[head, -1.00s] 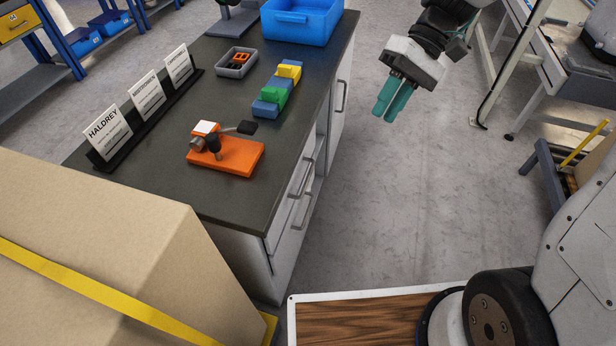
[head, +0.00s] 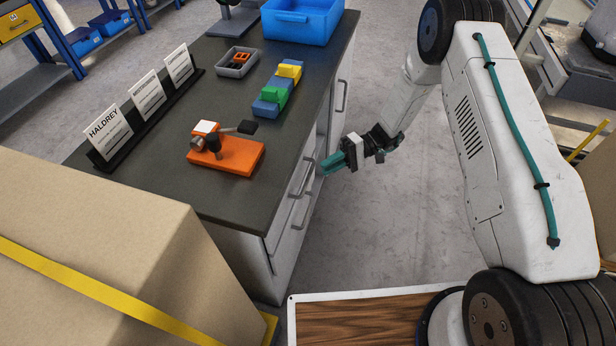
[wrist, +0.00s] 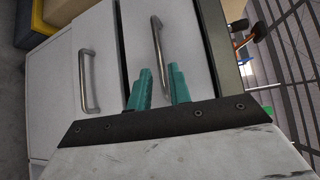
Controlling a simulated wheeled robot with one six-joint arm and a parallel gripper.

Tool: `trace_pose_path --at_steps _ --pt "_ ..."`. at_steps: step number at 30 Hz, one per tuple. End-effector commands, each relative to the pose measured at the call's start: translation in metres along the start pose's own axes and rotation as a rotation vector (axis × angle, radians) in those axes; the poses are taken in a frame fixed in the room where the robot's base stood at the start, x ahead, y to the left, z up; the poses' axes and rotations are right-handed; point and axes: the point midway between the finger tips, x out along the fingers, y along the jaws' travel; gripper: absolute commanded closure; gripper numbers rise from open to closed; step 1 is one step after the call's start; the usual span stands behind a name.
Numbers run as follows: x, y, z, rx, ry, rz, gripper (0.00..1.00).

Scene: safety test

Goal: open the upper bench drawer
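The upper bench drawer (head: 288,202) is in the bench's right-hand front and looks shut. In the wrist view, the upper drawer (wrist: 183,35) lies beside the dark bench-top edge. Its metal handle (wrist: 158,45) runs in the picture between the two teal fingertips of my gripper (wrist: 160,69). The fingers are apart and empty. I cannot tell whether the fingertips reach around the bar or stop short of it.
A lower drawer handle (wrist: 83,80) is beside the upper one. The dark bench top (head: 180,130) carries an orange fixture (head: 228,157), colored blocks (head: 273,97), a grey tray (head: 237,63) and a blue bin (head: 300,20). A cardboard box (head: 100,230) stands at front left. Floor right of the bench is clear.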

Motion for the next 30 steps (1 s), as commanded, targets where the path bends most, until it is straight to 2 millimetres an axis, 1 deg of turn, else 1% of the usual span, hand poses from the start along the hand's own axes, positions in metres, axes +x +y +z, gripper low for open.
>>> trace_pose_path --at_steps 5,9,12,15,19,26,27,28,30 --pt "0.024 0.001 0.0 -0.001 -0.003 -0.003 0.8" --pt "0.047 0.001 0.0 0.0 -0.003 -0.001 0.8" --pt "0.061 0.001 0.0 0.0 -0.003 -0.002 0.8" --pt "0.07 0.0 0.0 -0.001 -0.001 -0.002 0.8" --pt "0.075 0.001 0.0 0.0 0.0 -0.001 0.8" --pt "0.076 0.001 0.0 0.0 0.0 -0.001 0.8" --pt "0.076 0.001 0.0 0.0 0.0 -0.001 0.91" --pt "0.076 0.001 0.0 0.0 0.0 -0.001 1.0" --pt "0.076 0.001 0.0 0.0 0.0 -0.001 1.0"
